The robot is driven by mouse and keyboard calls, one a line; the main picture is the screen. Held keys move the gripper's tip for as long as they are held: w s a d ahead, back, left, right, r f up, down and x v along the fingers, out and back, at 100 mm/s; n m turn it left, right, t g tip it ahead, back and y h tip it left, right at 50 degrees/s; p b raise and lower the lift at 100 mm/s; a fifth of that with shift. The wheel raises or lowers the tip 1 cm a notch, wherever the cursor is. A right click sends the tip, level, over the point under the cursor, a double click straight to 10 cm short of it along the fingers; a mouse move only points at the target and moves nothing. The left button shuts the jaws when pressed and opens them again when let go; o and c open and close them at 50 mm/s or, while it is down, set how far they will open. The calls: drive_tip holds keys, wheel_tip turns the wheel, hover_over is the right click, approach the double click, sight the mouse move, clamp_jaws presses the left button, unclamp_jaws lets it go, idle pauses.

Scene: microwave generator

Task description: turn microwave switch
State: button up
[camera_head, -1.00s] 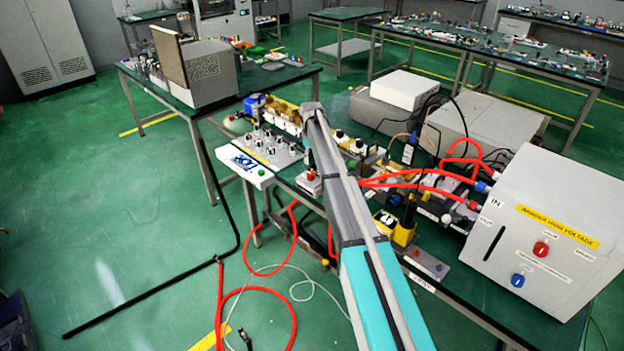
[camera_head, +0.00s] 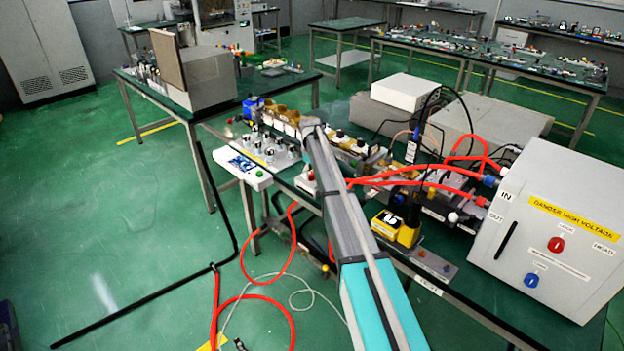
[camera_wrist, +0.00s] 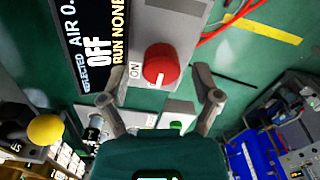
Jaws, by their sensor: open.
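A round red knob (camera_wrist: 160,65) sits on a white switch box in the upper middle of the wrist view, with an ON label on its left. My gripper (camera_wrist: 160,78) is open and empty, with one finger left of the knob and one right of it. I cannot tell how close the fingers are to the knob in depth. A black display (camera_wrist: 88,42) beside the box reads OFF and RUN NONE. In the head view my arm reaches over the bench and hides my gripper.
A white high-voltage box (camera_head: 556,225) with red and blue knobs stands at the bench's right. Red cables (camera_head: 415,183) cross the bench, and a yellow-and-black device (camera_head: 396,228) stands near its front edge. A blue bin (camera_wrist: 250,155) shows in the wrist view. The floor at left is mostly clear.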

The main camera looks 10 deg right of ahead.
drive_tip(key=shift+f+b, duration=0.3)
drive_tip(key=shift+f, duration=0.2)
